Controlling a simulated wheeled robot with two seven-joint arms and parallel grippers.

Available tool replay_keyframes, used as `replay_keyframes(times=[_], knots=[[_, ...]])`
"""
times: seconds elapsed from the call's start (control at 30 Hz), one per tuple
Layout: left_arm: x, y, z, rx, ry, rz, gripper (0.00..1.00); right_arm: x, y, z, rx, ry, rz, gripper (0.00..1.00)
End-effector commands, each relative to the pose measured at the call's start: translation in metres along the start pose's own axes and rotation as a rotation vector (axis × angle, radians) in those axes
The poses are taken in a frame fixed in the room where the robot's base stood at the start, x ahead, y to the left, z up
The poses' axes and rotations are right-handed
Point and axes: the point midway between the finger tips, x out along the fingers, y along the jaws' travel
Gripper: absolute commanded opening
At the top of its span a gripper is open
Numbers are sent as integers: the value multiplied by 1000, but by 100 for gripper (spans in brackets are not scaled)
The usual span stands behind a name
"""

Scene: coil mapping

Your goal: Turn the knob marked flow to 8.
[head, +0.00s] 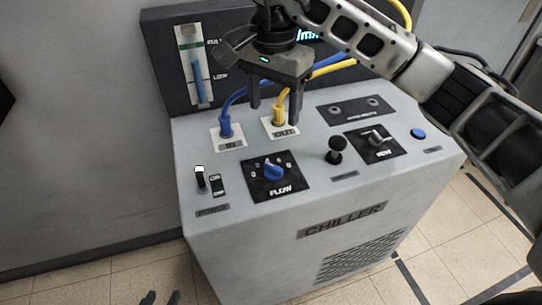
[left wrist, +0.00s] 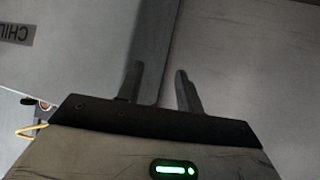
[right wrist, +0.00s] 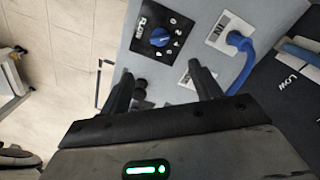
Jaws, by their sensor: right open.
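The flow knob (head: 272,171) is a blue knob on a black plate labelled FLOW, on the sloped top of the grey chiller (head: 340,225). Its dial numbers are too small to read surely. The knob also shows in the right wrist view (right wrist: 160,41), beyond the fingers. My right gripper (head: 274,112) is open and empty, above and behind the knob, over the hose fittings. My left gripper (head: 160,299) is low in front of the chiller, with only its fingertips at the bottom edge of the head view. In the left wrist view (left wrist: 160,82) its fingers are apart and empty.
A blue hose (head: 226,122) and a yellow hose (head: 279,112) rise from the IN and OUT fittings near my right gripper. A power switch (head: 200,180), black knob (head: 336,150), lever (head: 376,138) and blue button (head: 418,134) stand on the top. A level gauge (head: 195,65) is behind.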

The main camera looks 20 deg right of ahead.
Motion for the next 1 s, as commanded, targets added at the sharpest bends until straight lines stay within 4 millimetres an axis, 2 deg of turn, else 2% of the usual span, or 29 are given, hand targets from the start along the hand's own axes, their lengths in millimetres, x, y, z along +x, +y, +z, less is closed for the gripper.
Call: replay_keyframes(times=[0.6, 0.8, 1.0], knots=[[-10, 0, -1, 1, -13, -3, 36, 124, 0, 4, -2, -10, 2, 64], [-10, -1, 2, 2, -24, -6, 36, 146, 0, 4, -1, -8, -1, 64], [-8, -2, -2, 4, -15, -8, 36, 152, -1, 3, -2, -7, -3, 64]])
